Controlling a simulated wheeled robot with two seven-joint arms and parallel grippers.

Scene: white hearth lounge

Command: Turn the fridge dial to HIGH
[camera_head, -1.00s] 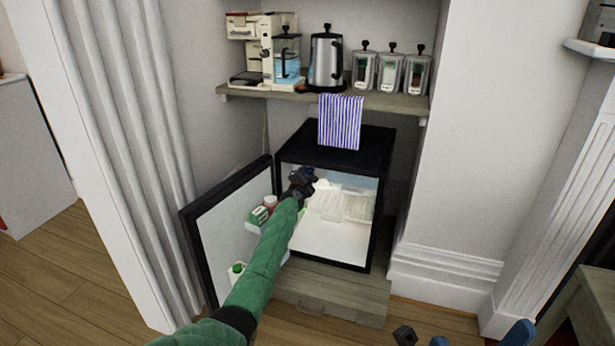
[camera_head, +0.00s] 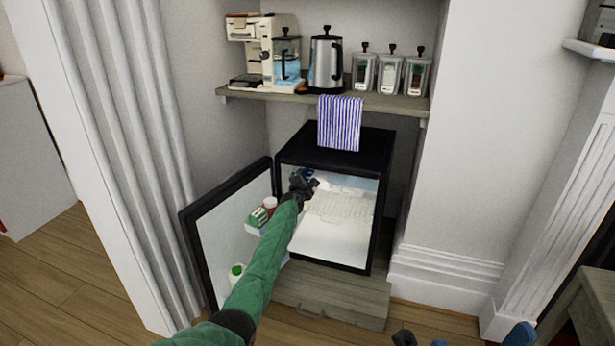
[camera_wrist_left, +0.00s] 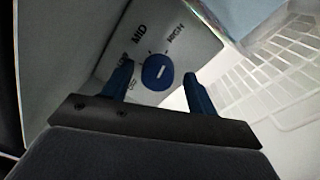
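The fridge dial (camera_wrist_left: 157,72) is a round blue knob with a short white mark, on a pale panel inside the open black fridge (camera_head: 345,149). The words MID and HIGH show above it; another label at left is partly hidden by a finger. I cannot tell which label the mark points to. My left gripper (camera_wrist_left: 158,72) is open, one blue finger on each side of the dial in the wrist view; I cannot tell whether they touch it. In the head view it (camera_head: 305,182) reaches into the fridge's upper left.
The fridge door (camera_head: 232,232) stands open to the left, with a green-and-white box (camera_head: 257,217) and bottles on its racks. A wire rack (camera_wrist_left: 276,75) lies inside the fridge.

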